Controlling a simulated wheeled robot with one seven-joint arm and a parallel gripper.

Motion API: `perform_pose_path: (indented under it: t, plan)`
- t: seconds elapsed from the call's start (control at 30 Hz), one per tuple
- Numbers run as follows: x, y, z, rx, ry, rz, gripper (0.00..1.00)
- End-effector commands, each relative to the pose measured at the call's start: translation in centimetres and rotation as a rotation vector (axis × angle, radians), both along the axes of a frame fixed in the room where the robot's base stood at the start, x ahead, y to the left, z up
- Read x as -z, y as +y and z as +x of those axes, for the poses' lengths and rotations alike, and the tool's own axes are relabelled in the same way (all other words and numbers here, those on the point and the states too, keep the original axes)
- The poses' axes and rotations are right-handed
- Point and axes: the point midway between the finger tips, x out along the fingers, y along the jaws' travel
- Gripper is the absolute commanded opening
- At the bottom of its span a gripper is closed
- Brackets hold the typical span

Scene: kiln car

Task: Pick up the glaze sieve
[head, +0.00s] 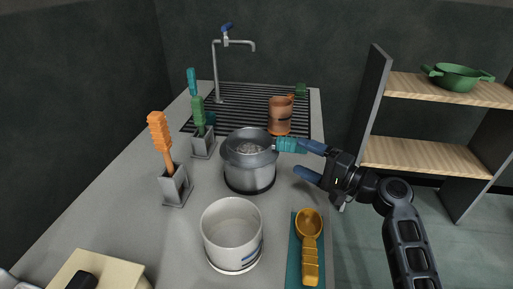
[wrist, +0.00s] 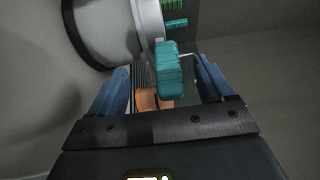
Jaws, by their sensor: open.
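The glaze sieve appears to be the grey mesh sieve (head: 247,149) sitting in the top of a grey metal pot (head: 249,177). Its teal handle (head: 290,145) sticks out to the right over the pot's rim. My gripper (head: 310,162) is open and comes in from the right, its blue fingers close to the handle's end. In the wrist view the teal handle (wrist: 168,70) shows between the two spread fingers of my gripper (wrist: 160,80), nearer the right one. Contact with the handle cannot be made out. The pot's side (wrist: 105,28) fills the upper left.
A white bowl (head: 232,235) and an orange scoop (head: 309,240) on a teal mat (head: 293,265) stand in front. Brush holders (head: 175,187) stand left. A brown jug (head: 280,117) stands behind, near the tap (head: 216,75). A wooden shelf (head: 425,155) is at right.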

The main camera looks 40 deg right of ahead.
Motion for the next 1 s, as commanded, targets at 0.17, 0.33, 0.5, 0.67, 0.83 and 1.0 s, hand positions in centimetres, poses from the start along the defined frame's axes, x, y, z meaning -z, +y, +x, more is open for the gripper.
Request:
perform_pose_path:
  t: [0.17, 0.33, 0.5, 0.67, 0.83, 1.0]
  plan:
    - [-0.2, 0.6, 1.4, 0.0, 0.002, 0.001, 0.81]
    - [-0.3, 1.4, 3.8, -0.001, 0.0, 0.0, 0.81]
    - [-0.1, 1.6, 5.0, 0.002, 0.001, -0.001, 0.81]
    - [0.0, 1.6, 5.0, 0.002, 0.002, -0.001, 0.81]
    - [0.0, 1.6, 4.9, 0.002, 0.002, -0.001, 0.65]
    - [0.0, 1.6, 4.9, 0.002, 0.002, 0.0, 0.48]
